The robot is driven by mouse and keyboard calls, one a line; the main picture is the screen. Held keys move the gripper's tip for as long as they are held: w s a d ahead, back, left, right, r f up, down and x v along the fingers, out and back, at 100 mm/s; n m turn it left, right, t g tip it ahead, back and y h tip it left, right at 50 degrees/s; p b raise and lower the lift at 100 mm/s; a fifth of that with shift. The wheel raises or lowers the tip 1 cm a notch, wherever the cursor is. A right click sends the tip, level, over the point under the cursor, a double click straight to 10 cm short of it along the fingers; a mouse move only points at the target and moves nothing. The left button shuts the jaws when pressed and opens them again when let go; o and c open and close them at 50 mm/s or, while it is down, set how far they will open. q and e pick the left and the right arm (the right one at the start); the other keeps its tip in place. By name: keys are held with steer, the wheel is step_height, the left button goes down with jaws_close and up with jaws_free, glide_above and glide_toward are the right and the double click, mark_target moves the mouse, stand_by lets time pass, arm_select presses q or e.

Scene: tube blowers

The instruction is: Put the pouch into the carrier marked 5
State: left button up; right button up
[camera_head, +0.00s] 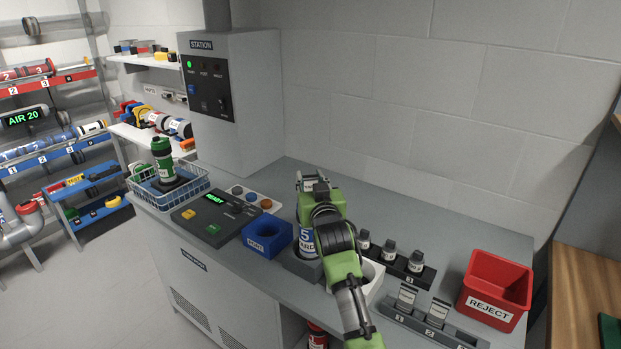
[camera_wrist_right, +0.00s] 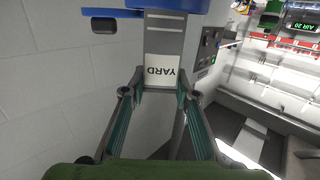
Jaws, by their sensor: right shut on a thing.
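The pouch (camera_wrist_right: 161,73), with a white label reading YARD, sits between the fingers of my right gripper (camera_wrist_right: 158,92). In the head view my right gripper (camera_head: 312,184) is shut on it, above the bench; only a small pale part of the pouch shows there. The carrier marked 5 (camera_head: 306,242) is blue and white and stands upright in a grey holder, just below the gripper. My arm covers its right side, and I cannot see whether its top is open. The pouch appears above the carrier; I cannot tell whether they touch. My left gripper is not in view.
A blue box (camera_head: 267,239) and a control panel (camera_head: 214,219) stand left of the carrier. A wire basket (camera_head: 141,190) holds a green carrier (camera_head: 162,157). Small bottles (camera_head: 389,251) and a red REJECT bin (camera_head: 494,289) stand right. The bench's back strip is clear.

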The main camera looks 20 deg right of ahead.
steer(key=shift+f+b, duration=1.1)
steer(key=shift+f, duration=0.75)
steer(key=o, duration=1.2)
steer(key=shift+s, duration=0.1)
steer(key=s, duration=0.4)
steer(key=s+a, duration=0.1)
steer(key=s, duration=0.6)
steer(key=shift+s+a+r, duration=0.3)
steer(key=shift+s, duration=0.1)
